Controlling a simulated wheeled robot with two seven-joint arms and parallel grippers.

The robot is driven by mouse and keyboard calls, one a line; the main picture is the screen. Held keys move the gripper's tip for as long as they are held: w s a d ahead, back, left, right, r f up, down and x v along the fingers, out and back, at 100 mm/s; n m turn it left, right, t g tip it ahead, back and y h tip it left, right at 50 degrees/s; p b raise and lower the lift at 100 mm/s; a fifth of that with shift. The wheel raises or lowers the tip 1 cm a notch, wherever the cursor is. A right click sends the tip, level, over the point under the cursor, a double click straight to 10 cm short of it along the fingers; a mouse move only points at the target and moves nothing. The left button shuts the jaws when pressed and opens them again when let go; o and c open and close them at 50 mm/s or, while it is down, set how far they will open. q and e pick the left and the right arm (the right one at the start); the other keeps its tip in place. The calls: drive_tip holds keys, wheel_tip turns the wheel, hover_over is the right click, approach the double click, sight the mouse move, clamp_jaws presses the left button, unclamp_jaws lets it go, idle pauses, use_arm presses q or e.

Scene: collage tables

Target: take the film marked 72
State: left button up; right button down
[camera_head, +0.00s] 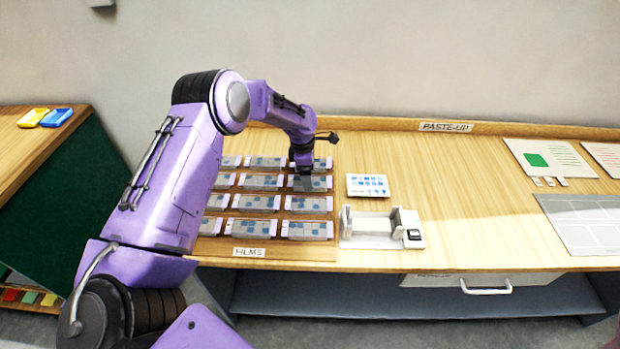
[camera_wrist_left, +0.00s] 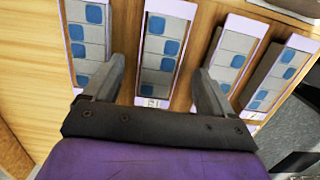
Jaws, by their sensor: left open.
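Several grey film strips with blue square frames and pale lilac ends lie in a wooden rack (camera_head: 280,241) marked FILMS in the head view. My left gripper (camera_head: 305,181) is over the right column, by the second film from the back (camera_head: 322,183). In the left wrist view, my left gripper (camera_wrist_left: 158,68) is open, with one finger on each side of a film (camera_wrist_left: 163,60). A small label (camera_wrist_left: 150,102) sits at that film's near end; its number is too small to read. I cannot tell which film is marked 72. My right gripper is not in view.
Neighbouring films (camera_wrist_left: 90,40) and (camera_wrist_left: 232,58) lie close on both sides. Right of the rack are a white card with blue squares (camera_head: 367,186) and a white device (camera_head: 375,241). The PASTE-UP area (camera_head: 470,190) beyond has clear wood.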

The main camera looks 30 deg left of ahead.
use_arm(q)
drive_tip(key=shift+w+f, duration=0.15)
drive_tip(key=shift+f, duration=0.45)
drive_tip(key=c, duration=1.1)
drive_tip(key=shift+r, duration=0.1)
